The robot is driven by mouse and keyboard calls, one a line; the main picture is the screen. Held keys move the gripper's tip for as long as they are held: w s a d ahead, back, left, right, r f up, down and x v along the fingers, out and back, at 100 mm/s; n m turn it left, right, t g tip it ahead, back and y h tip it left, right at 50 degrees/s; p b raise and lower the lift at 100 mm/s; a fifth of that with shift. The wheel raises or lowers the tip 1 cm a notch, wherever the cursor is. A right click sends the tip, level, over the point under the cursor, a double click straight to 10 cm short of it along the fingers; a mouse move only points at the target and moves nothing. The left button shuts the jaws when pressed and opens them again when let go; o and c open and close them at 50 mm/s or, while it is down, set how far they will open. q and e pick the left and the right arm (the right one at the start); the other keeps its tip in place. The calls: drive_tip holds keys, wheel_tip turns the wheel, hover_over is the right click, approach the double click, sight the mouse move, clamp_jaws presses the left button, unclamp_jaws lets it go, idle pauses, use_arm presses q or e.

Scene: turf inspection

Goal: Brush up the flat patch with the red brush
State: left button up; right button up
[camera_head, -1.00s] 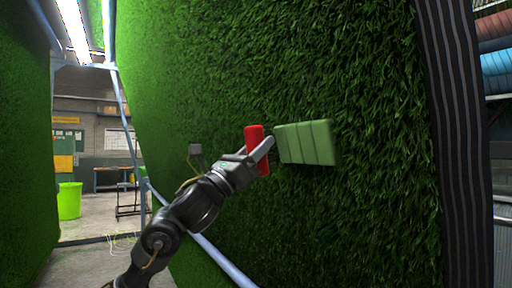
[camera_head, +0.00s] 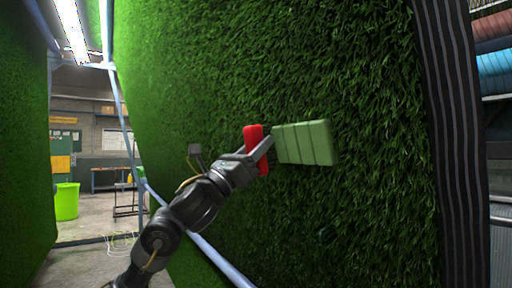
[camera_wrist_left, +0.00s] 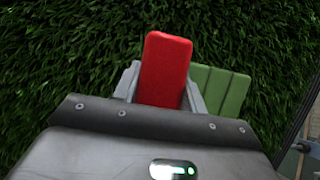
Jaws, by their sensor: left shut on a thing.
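The red brush (camera_head: 253,146) is held by my left gripper (camera_head: 260,152) in front of the standing turf wall. In the left wrist view the brush (camera_wrist_left: 165,70) stands up between the two grey fingers, which are shut on it. The flat patch (camera_head: 304,143) is a pale green, ribbed rectangle on the turf, just right of the brush. In the left wrist view part of the flat patch (camera_wrist_left: 222,92) shows to the right, partly hidden by the gripper. I cannot tell whether the brush touches the turf. My right gripper is not in view.
The turf wall (camera_head: 250,60) fills the middle, with a dark striped edge (camera_head: 455,150) at its right. Another turf panel (camera_head: 25,140) stands at the left. A bright green bin (camera_head: 66,201) is on the floor behind. Coloured rolls (camera_head: 493,45) lie at the far right.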

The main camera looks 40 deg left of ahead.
sight(286, 132)
use_arm(q)
drive_tip(key=shift+w+d+r+p, duration=0.2)
drive_tip(key=shift+w, duration=0.35)
drive_tip(key=shift+w+d+r+p, duration=0.15)
drive_tip(key=shift+w, duration=0.35)
drive_tip(key=shift+s+d, duration=0.2)
drive_tip(key=shift+d, duration=0.3)
drive_tip(key=shift+s+d, duration=0.2)
drive_tip(key=shift+d, duration=0.25)
drive_tip(key=shift+d, duration=0.1)
drive_tip(key=shift+s+d, duration=0.1)
drive_tip(key=shift+d, duration=0.8)
drive_tip(key=shift+s, duration=0.1)
drive_tip(key=shift+s+d, duration=0.25)
drive_tip(key=shift+d, duration=0.65)
drive_tip(key=shift+d, duration=0.15)
